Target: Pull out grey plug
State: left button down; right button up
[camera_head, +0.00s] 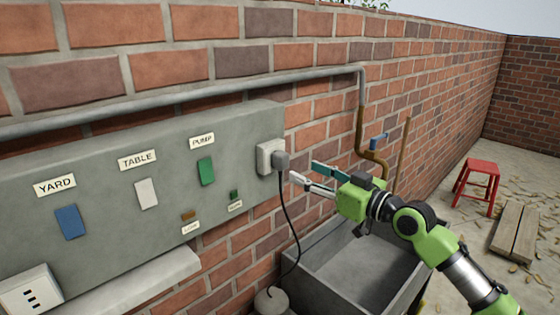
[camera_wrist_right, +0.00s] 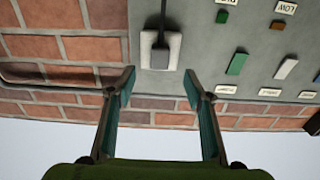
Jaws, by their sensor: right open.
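The grey plug (camera_head: 282,161) sits in a pale socket (camera_head: 264,158) at the right end of a grey wall panel. Its black cord (camera_head: 287,225) hangs down to a grey rounded object. My right gripper (camera_head: 303,172) is open and empty, just right of the plug, with its fingers pointing at it. The right wrist view is upside down; there the plug (camera_wrist_right: 160,58) appears ahead of the gap between the spread fingers (camera_wrist_right: 159,74), apparently not touched by them. My left gripper is not in view.
A grey trough (camera_head: 345,265) stands below my right arm. A pipe (camera_head: 200,95) runs above the panel and down to a tap (camera_head: 375,145). Switches labelled YARD (camera_head: 69,222), TABLE and PUMP are left of the socket. A red stool (camera_head: 478,180) and planks lie far right.

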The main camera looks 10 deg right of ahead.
aim_at(286, 163)
jog(key=shift+w, duration=0.1)
jog(key=x, duration=0.7)
jog(key=shift+w+a+f+b, duration=0.1)
jog(key=shift+w+a+b, duration=0.05)
jog(key=shift+b, duration=0.15)
jog(key=shift+x, duration=0.75)
jog(key=shift+b, duration=0.6)
jog(key=shift+c, duration=0.3)
grip_shut()
